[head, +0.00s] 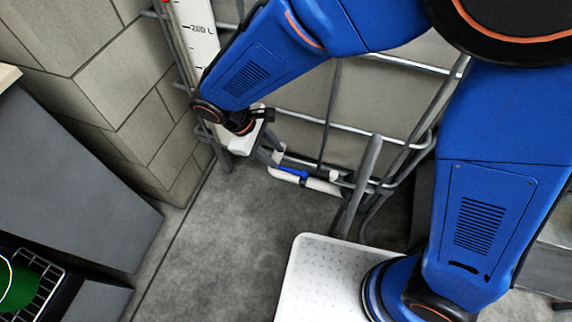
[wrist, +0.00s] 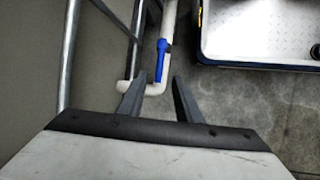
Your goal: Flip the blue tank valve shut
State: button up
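The blue valve handle (head: 293,172) sits on a white pipe (head: 322,186) low at the front of the caged tank (head: 302,90). In the wrist view the handle (wrist: 161,60) lies roughly along the pipe, its lower end close to the fingertips in the picture. My gripper (head: 270,156) is just above and left of the handle in the head view. In the wrist view my gripper (wrist: 160,77) is open, with a finger on either side of the pipe's lower part and nothing held. I cannot tell whether a finger touches the handle.
Grey metal cage bars (head: 372,165) stand close around the pipe. A concrete block wall (head: 120,95) is at left, with a dark cabinet (head: 70,180) in front of it. The grey floor (head: 235,250) below the valve is clear.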

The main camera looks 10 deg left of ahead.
aim_at(289, 169)
jog(key=x, duration=0.8)
grip_shut()
